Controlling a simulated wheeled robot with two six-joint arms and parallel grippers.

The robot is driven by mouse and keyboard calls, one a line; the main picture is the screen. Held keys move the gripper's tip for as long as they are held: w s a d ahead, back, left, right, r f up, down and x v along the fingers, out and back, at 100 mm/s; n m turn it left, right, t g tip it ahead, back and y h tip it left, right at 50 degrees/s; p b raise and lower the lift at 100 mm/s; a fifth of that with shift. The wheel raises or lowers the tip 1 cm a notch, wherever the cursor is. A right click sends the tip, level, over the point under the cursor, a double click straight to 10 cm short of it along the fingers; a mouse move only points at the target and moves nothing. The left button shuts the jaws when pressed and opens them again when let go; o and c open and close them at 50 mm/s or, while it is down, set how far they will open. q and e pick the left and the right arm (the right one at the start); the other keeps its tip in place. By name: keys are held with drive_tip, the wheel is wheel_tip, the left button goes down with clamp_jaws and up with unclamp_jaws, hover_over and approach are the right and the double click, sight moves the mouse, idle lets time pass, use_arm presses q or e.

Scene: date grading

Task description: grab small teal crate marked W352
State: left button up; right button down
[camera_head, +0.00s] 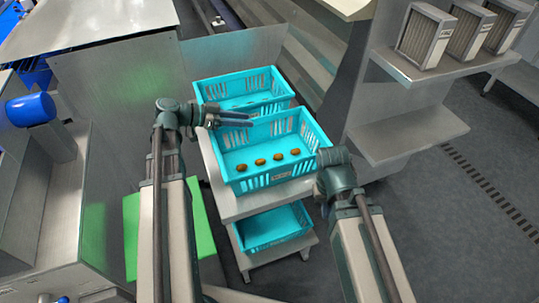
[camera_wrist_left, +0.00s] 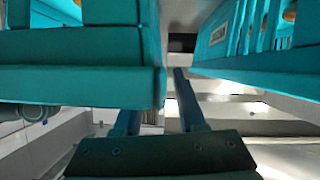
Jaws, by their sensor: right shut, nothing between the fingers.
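A teal crate (camera_head: 262,184) stands on the cart's upper shelf, several brown dates on its floor. It has a small label on its front wall, too small to read as W352. A second teal crate (camera_head: 222,88) stands behind it, and a third (camera_head: 272,228) is on the lower shelf. My left gripper (camera_head: 252,119) is open over the gap between the two upper crates. My right gripper (camera_head: 330,182) is beside the front crate's right side, fingers hidden.
The cart's metal shelf (camera_head: 232,208) sticks out slightly in front of the front crate. A metal panel (camera_head: 130,85) stands to the left. A grey shelf unit (camera_head: 408,132) with several boxes is at the right. Open floor (camera_head: 480,200) lies at the right.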

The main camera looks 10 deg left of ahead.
use_arm(q)
drive_tip(key=b+x, duration=0.1)
drive_tip(key=x, duration=0.2)
drive_tip(key=shift+w+f, duration=0.1)
drive_tip(key=shift+w, duration=0.05)
clamp_jaws()
idle(1.2)
